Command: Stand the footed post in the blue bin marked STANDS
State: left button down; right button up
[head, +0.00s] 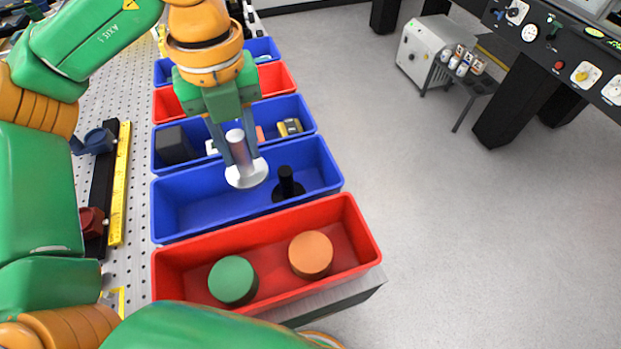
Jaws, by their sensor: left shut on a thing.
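My left gripper (234,147) comes down from the top and is shut on the footed post (246,170). The post is a pale grey rod with a wide white round foot, held upright with the foot at the bottom. It shows over a blue bin (164,213), the second bin from the front. I cannot tell whether the foot touches the bin floor. A black post (287,185) on a dark base stands in the right part of the same bin. No STANDS label is readable in this view. My right gripper is not in view.
A red bin (366,238) in front holds a green cylinder (233,280) and an orange one (310,254). Behind is another blue bin (308,117) with a dark block and small items. A perforated table (140,200) lies left. The left part of the post's bin is clear.

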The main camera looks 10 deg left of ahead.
pick_arm(q)
jog(key=f, duration=0.6)
jog(key=s+a+f+p, duration=0.1)
jog(key=f, duration=0.2)
jog(key=shift+f, duration=0.15)
jog(key=shift+w+d+f, duration=0.15)
jog(key=shift+w+f, duration=0.15)
jog(key=shift+s+f, duration=0.15)
jog(key=shift+f, duration=0.05)
jog(key=c, duration=0.6)
grip_release()
jog(key=shift+r, duration=0.1)
jog(key=shift+c, duration=0.2)
jog(key=shift+r, duration=0.4)
notch_tip(320, 180, up, 12)
jog(key=shift+f, duration=0.2)
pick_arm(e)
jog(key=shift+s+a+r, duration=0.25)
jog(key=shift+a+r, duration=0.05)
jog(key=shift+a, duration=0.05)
pick_arm(q)
jog(key=shift+f, duration=0.1)
